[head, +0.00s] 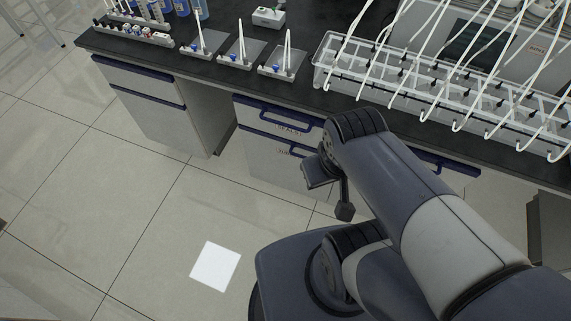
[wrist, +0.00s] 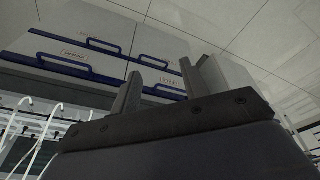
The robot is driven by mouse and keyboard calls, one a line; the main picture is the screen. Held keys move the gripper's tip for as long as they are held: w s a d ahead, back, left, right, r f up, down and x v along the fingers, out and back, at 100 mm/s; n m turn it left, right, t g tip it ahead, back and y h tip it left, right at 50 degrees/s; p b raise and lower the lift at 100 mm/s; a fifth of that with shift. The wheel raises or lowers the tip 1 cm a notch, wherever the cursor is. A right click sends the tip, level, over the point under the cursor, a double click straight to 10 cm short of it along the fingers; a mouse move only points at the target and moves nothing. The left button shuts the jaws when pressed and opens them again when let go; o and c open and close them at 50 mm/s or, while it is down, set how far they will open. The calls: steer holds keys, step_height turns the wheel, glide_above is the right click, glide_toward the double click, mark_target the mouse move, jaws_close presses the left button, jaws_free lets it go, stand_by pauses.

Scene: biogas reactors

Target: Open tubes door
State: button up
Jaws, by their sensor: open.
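Below the black bench top, a grey cabinet has an upper drawer front with a dark blue handle (head: 285,117) and a second front below it with another blue handle (head: 278,142). Small labels sit by the handles, too blurred to read, so I cannot tell which front is the tubes door. Both fronts look shut. My gripper (head: 330,190) is in front of this cabinet, partly hidden by my arm. In the wrist view my gripper (wrist: 160,84) has its fingers apart with nothing between them. Fronts with blue handles (wrist: 63,66) appear beyond the fingers, apart from them.
A clear rack (head: 445,95) with white hoses stands on the bench at right. Small stands with white tubes (head: 235,56) and a vial rack (head: 133,35) are along the bench edge. Another cabinet (head: 150,105) is at left.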

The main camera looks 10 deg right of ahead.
steer(key=d+f+n+h+b, duration=0.1)
steer(key=d+f+n+b, duration=0.1)
steer(key=f+b, duration=0.1)
steer(key=d+f+n+g+h+b, duration=0.1)
steer(key=f+n+b, duration=0.2)
steer(key=f, duration=0.2)
steer(key=d+f+n+g+h+b, duration=0.1)
steer(key=d+f+n+h+b, duration=0.1)
steer(key=f+n+b, duration=0.1)
steer(key=shift+w+d+f+b, duration=0.3)
steer(key=shift+d+f+b, duration=0.05)
steer(key=shift+f, duration=0.05)
steer(key=shift+c, duration=1.3)
steer(key=w+d+f+n+t+h+b, duration=0.2)
steer(key=w+f+n+t+h+b, duration=0.15)
steer(key=w+f+n+b, duration=0.55)
steer(key=w+d+f+n+t+h+b, duration=0.2)
steer(key=w+f+n+h+b, duration=0.3)
steer(key=f+n+b, duration=0.75)
steer(key=w+a+f+n+t+y+b, duration=0.4)
steer(key=w+a+f+n+t+b, duration=0.45)
steer(key=n, duration=0.85)
steer(key=shift+g, duration=0.9)
steer(key=x, duration=0.5)
steer(key=f+b+x, duration=0.1)
steer(key=x, duration=0.4)
steer(key=shift+w+a+f, duration=0.1)
steer(key=shift+a+f, duration=0.05)
steer(key=shift+f, duration=0.1)
jaws_close()
